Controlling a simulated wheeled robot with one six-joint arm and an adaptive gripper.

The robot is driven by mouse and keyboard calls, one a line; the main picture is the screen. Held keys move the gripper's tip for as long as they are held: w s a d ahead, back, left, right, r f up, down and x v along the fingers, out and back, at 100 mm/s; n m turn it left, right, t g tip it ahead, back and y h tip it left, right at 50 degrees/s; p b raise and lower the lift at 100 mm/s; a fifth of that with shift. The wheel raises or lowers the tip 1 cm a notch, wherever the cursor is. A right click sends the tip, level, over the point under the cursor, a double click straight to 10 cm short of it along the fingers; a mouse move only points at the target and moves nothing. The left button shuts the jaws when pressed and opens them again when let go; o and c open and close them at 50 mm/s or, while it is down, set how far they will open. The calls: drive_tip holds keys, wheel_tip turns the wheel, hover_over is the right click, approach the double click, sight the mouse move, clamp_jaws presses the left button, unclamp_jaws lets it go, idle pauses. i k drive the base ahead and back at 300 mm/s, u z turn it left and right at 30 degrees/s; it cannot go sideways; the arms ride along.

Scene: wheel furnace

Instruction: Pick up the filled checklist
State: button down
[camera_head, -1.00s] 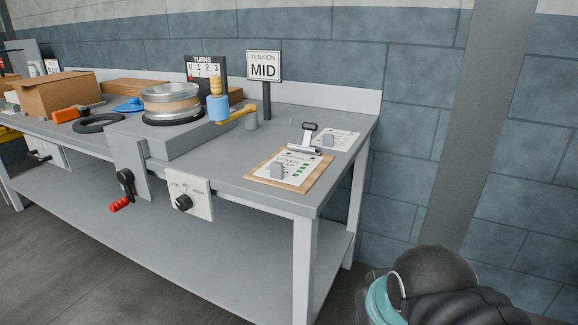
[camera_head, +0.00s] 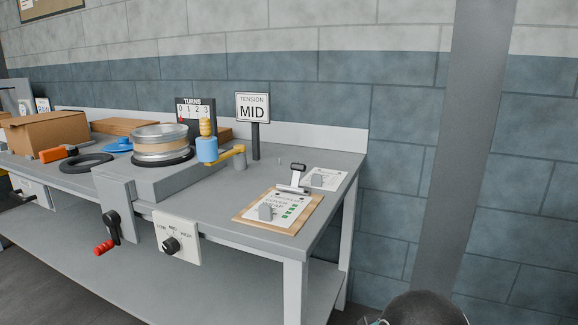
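The filled checklist (camera_head: 284,206) is a white printed sheet with green marks on a brown clipboard (camera_head: 251,219). It lies flat near the right front corner of the grey workbench. My gripper is not in view; only a dark rounded part of my arm shows at the bottom right edge.
The workbench (camera_head: 215,218) carries a winding wheel (camera_head: 160,142), a blue-and-yellow crank piece (camera_head: 207,148), a "TENSION MID" sign (camera_head: 252,106), a "TURNS" board (camera_head: 196,108) and a cardboard box (camera_head: 47,132). A tension dial panel (camera_head: 177,237) hangs in front. A grey pillar (camera_head: 455,150) stands right.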

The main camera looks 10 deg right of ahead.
sight(278, 208)
drive_tip(key=u, duration=0.05)
drive_tip(key=k, duration=0.5)
drive_tip(key=u, duration=0.65)
drive_tip(key=i, duration=0.8)
drive_tip(key=z, duration=1.6)
